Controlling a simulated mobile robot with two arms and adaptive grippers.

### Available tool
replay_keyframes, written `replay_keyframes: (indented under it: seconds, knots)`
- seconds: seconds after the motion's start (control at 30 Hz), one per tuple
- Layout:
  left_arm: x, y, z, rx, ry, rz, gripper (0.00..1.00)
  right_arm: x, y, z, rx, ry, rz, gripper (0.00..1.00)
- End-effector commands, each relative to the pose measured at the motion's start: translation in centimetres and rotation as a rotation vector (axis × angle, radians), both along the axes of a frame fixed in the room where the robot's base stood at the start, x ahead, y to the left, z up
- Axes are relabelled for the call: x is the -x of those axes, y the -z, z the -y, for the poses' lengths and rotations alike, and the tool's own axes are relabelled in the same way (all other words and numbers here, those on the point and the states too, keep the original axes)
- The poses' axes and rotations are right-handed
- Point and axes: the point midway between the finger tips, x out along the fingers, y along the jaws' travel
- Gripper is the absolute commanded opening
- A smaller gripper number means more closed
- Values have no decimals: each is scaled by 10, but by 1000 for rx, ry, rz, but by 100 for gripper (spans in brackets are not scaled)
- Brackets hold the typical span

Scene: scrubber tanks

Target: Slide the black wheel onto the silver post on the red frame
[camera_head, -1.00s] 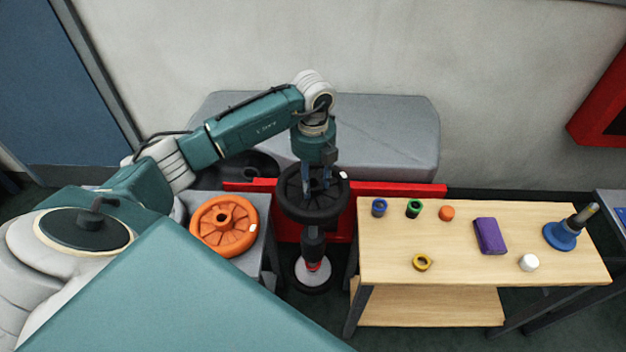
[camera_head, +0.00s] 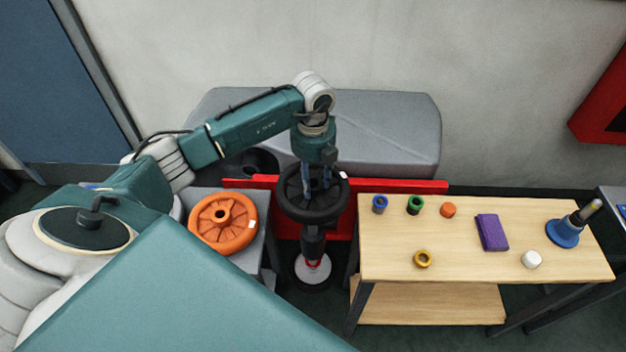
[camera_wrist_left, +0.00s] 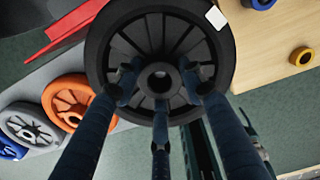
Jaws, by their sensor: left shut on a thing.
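The black wheel (camera_head: 313,208) hangs in my left gripper (camera_head: 317,185), roughly level, in front of the red frame (camera_head: 405,187). In the left wrist view, the gripper's fingers reach into the spokes around the hub of the wheel (camera_wrist_left: 160,30). The gripper is shut on the wheel. A small white mark sits on its rim. The red frame also shows at upper left in the left wrist view (camera_wrist_left: 75,20). I cannot make out the silver post; the wheel and arm cover the middle of the frame. My right gripper is not in view.
An orange wheel (camera_head: 222,222) lies on a grey stand at left. A wooden table (camera_head: 455,235) at right holds several small rings and a purple block (camera_head: 491,232). A grey padded body (camera_head: 385,135) stands behind the frame. A dark upright part shows below the wheel.

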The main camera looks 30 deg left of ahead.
Motion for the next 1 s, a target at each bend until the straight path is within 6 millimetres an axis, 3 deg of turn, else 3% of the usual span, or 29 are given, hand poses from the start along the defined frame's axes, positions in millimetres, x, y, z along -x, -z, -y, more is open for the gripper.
replay_keyframes:
  seconds: [1.0]
  knots:
    - [-1,9,0,0,0,3,0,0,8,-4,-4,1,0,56]
